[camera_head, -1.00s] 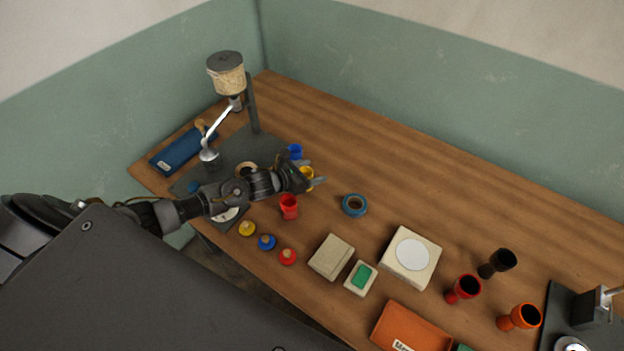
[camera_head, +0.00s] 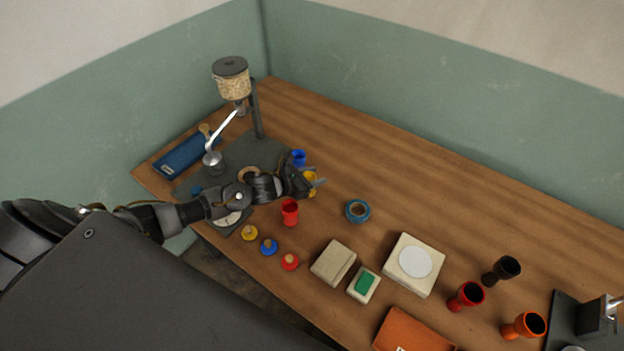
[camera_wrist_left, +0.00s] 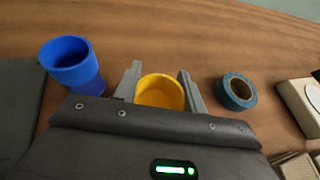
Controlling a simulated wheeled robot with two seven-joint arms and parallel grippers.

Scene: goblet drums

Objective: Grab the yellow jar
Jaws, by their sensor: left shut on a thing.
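The yellow jar (camera_head: 311,178) stands on the wooden table, partly hidden by my left gripper (camera_head: 316,178) in the head view. In the left wrist view the yellow jar (camera_wrist_left: 160,92) sits between the two grey fingers of my left gripper (camera_wrist_left: 160,82), its open rim facing the camera. The left gripper is shut on the jar. My right gripper is not in view.
A blue jar (camera_head: 298,158) is just behind the yellow one, and a red jar (camera_head: 290,212) is nearer the front edge. A blue tape roll (camera_head: 358,211) lies to the right. Several small lids lie in front. The table's back is clear.

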